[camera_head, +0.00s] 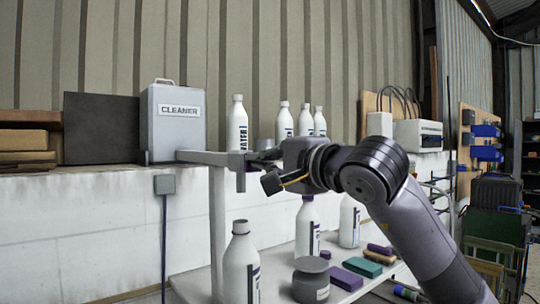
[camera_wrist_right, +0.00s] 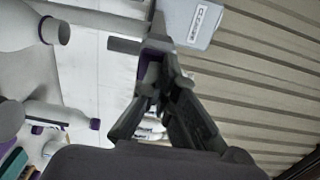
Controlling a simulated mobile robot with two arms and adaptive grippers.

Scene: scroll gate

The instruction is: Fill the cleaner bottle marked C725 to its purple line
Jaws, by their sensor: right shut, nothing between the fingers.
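The grey dispenser marked CLEANER (camera_head: 176,122) stands on the ledge at left; it also shows in the wrist view (camera_wrist_right: 193,20). A grey horizontal arm (camera_head: 205,157) runs right from beside it. My right gripper (camera_head: 262,172) is shut and empty at that arm's right end; in the wrist view, its fingers (camera_wrist_right: 160,75) are close to a purple-edged part (camera_wrist_right: 152,47). I cannot tell whether they touch. Below stand white bottles: one with a purple top (camera_head: 307,225), one at left with a grey top (camera_head: 241,262), and one farther right (camera_head: 349,222). The mark C725 is not readable. My left gripper is not in view.
Several white bottles (camera_head: 237,125) stand higher up behind my gripper. On the lower table (camera_head: 193,285) are a grey jar (camera_head: 311,280), a purple block (camera_head: 346,279) and a teal block (camera_head: 362,267). A grey post (camera_head: 217,230) stands at the table's left.

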